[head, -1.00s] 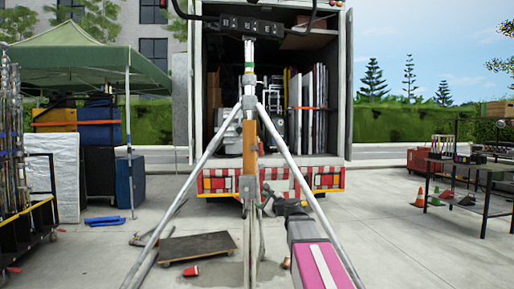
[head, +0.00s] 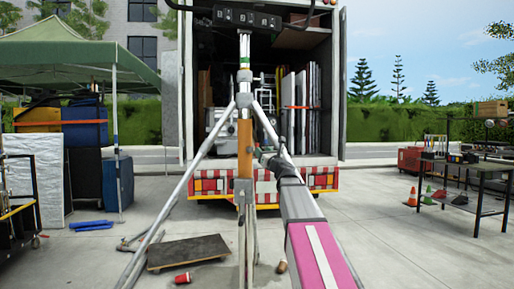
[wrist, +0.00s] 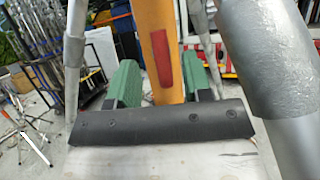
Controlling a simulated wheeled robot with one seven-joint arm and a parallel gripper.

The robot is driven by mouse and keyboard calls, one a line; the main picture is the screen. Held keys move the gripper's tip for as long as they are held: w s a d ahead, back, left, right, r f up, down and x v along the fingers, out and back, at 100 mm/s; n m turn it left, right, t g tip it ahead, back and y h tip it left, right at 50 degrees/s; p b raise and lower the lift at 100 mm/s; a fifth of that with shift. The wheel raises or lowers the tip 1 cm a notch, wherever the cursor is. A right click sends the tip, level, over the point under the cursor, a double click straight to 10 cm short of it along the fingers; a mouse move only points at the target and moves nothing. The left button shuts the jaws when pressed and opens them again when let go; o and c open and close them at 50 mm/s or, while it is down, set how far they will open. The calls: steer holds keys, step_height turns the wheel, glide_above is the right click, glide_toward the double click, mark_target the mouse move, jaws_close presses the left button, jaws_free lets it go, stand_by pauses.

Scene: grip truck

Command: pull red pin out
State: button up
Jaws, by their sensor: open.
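A red piece (wrist: 162,62), which looks like the red pin, shows upright against the face of an orange-brown post (wrist: 158,25) in the wrist view. In the head view the post (head: 245,150) stands within a silver tripod stand (head: 190,180); I cannot make out the red piece there. My gripper (wrist: 163,78) is open, with its green fingers apart and the post and red piece showing between them. I cannot tell whether the fingers touch anything. In the head view my gripper (head: 265,156) is small, just right of the post.
Silver tripod legs (wrist: 265,60) stand close on the right in the wrist view. A low dark dolly (head: 188,252) and a red cup-like object (head: 182,278) lie on the pavement. An open truck (head: 335,100) stands behind. A table (head: 480,180) is at the right.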

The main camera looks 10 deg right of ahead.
steer(key=x, duration=0.6)
steer(key=shift+w, duration=0.1)
jaws_close()
steer(key=s, duration=0.1)
steer(key=s+d, duration=0.1)
steer(key=s, duration=0.1)
steer(key=s+d, duration=0.1)
steer(key=shift+s, duration=0.25)
jaws_free()
steer(key=shift+d, duration=0.1)
